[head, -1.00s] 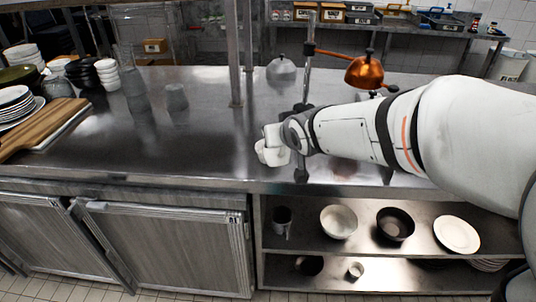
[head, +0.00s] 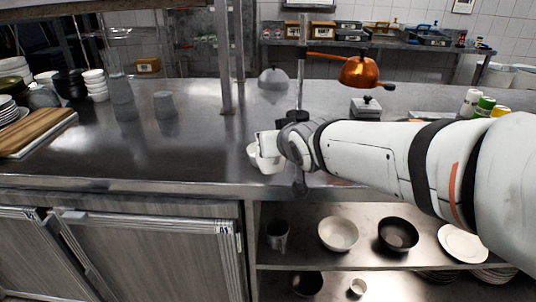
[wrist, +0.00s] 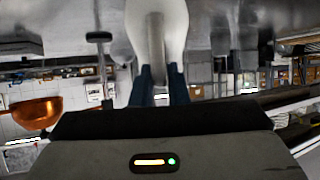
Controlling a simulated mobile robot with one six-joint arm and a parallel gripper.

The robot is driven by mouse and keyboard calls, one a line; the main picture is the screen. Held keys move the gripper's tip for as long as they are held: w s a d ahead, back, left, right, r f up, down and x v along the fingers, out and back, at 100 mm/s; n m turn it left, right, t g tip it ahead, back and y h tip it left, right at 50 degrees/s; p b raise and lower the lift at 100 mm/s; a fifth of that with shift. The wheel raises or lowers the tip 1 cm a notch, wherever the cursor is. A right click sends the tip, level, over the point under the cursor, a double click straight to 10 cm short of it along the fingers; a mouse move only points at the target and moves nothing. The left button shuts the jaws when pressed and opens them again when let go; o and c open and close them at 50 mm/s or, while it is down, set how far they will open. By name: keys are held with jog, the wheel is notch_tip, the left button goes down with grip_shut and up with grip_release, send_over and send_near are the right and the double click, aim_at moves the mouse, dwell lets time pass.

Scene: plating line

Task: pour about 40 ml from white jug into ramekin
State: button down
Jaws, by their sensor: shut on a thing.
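The white jug (head: 270,163) is held above the front part of the steel counter. My gripper (head: 276,144) is shut on it. In the wrist view, which looks upside down, the jug (wrist: 179,22) fills the top centre, with its handle between the two dark fingers of my gripper (wrist: 163,82). The jug's inside and its contents are hidden. A small white cup (head: 357,287) on the lower shelf may be a ramekin; I cannot tell. No other ramekin can be made out with certainty.
A copper lamp (head: 362,73) hangs on a post behind my arm. A grey dome (head: 272,78) and a grey cup (head: 165,104) are on the counter. A wooden board (head: 38,132) and stacked dishes stand at left. The counter's left middle is clear. Bottles (head: 485,104) stand at right.

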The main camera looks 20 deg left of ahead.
aim_at(278, 161)
jog(key=shift+s+d+f+t+y+b, duration=0.2)
jog(key=shift+f+b, duration=0.25)
jog(key=shift+b, duration=1.2)
jog(key=shift+s+d+f+t+y+b, duration=0.1)
jog(key=shift+s+f+t+b, duration=0.3)
jog(key=shift+b, duration=1.3)
jog(key=shift+s+d+f+t+y+b, duration=0.15)
jog(key=shift+f+b, duration=0.35)
jog(key=shift+b, duration=1.15)
jog(key=shift+s+d+f+b, duration=0.1)
jog(key=shift+b, duration=0.9)
jog(key=shift+s+d+f+t+b, duration=0.15)
jog(key=shift+t+b, duration=0.1)
jog(key=shift+b, duration=0.7)
jog(key=b, duration=0.3)
jog(key=shift+s+f+t+y, duration=0.1)
jog(key=shift+s+t+y, duration=0.1)
jog(key=shift+t+y, duration=0.15)
jog(key=shift+s+d+b, duration=0.1)
jog(key=shift+b, duration=0.45)
jog(key=b, duration=0.3)
jog(key=shift+s+d+f, duration=0.15)
jog(key=shift+s+f, duration=0.05)
jog(key=b, duration=0.2)
jog(key=t+y+b, duration=0.1)
jog(key=b, duration=0.2)
jog(key=shift+s+d+f, duration=0.25)
jog(key=shift+s, duration=0.1)
